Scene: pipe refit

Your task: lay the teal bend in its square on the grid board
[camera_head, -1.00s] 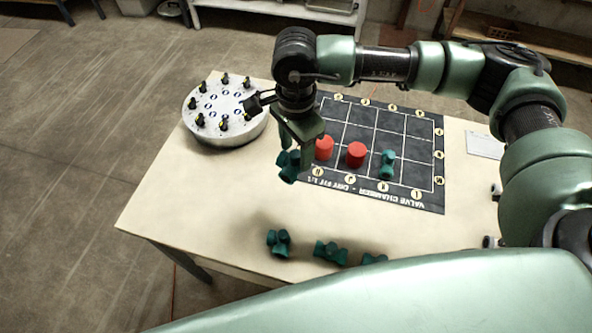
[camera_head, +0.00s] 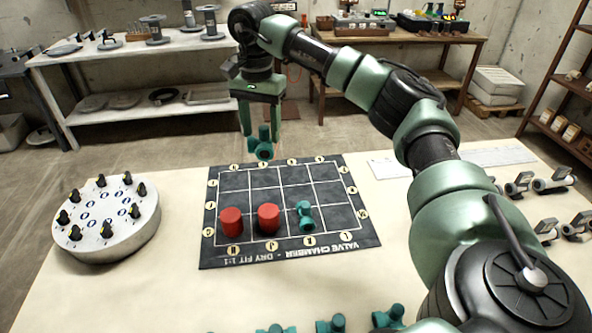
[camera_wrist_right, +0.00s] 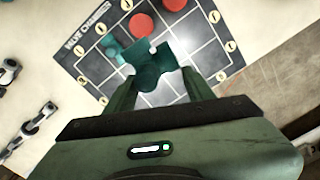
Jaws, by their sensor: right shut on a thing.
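My right gripper (camera_head: 262,128) is shut on a teal pipe piece, the teal bend (camera_head: 262,146), and holds it above the far edge of the grid board. The bend also shows between the fingers in the right wrist view (camera_wrist_right: 152,66). The dark grid board (camera_head: 325,183) lies flat on the table with white lines and round edge labels. Two red cylinders (camera_head: 231,221) (camera_head: 268,218) and one teal fitting (camera_head: 305,215) stand in its front row. The squares behind that row are bare. My left gripper is not in view.
A round silver dial stand (camera_head: 105,222) with black knobs stands left of the board on the cream table (camera_head: 180,290). Several teal fittings (camera_head: 331,325) lie at the near edge. Grey and white fittings (camera_head: 553,182) lie at the right.

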